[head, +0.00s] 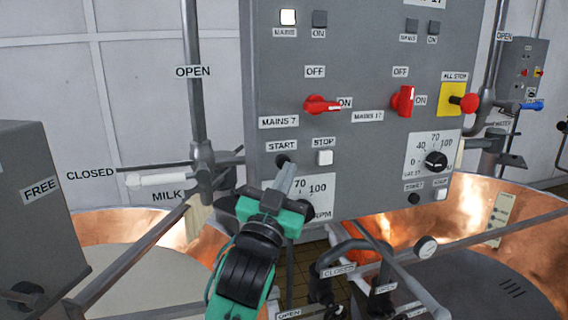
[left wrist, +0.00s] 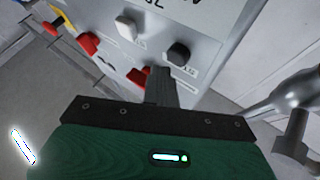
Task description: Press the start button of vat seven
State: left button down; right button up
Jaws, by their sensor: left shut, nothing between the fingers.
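The start button of vat seven is a black round button (head: 282,160) under the START label on the grey control panel (head: 365,55). It shows as a black button in the left wrist view (left wrist: 178,53). The white stop button (head: 324,157) is right of it in the head view. My left gripper (head: 287,170) is shut and empty, its tips overlapping the button's lower edge in the head view. In the left wrist view the fingertips (left wrist: 160,72) are just short of the black button. I cannot tell whether they touch it. My right gripper is not in view.
The red MAINS 7 switch (head: 322,105) points to ON and a white lamp (head: 288,17) above is lit. The red MAINS 17 switch (head: 404,100) stands upright. A red all-stop knob (head: 469,103) sticks out. Pipes (head: 195,90) and copper vats (head: 480,240) crowd both sides.

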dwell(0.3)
pick_arm(q)
jog(key=shift+w+a, duration=0.15)
jog(key=shift+w, duration=0.25)
jog(key=shift+w+a, duration=0.15)
jog(key=shift+w, duration=0.3)
dwell(0.7)
dwell(0.3)
jog(key=shift+s+d, duration=0.3)
jog(key=shift+s, duration=0.55)
jog(key=s, duration=0.1)
jog(key=s+d, duration=0.1)
jog(key=s, duration=0.2)
jog(key=shift+s+d+p, duration=0.25)
jog(key=shift+s+p, duration=0.1)
jog(key=shift+p, duration=0.05)
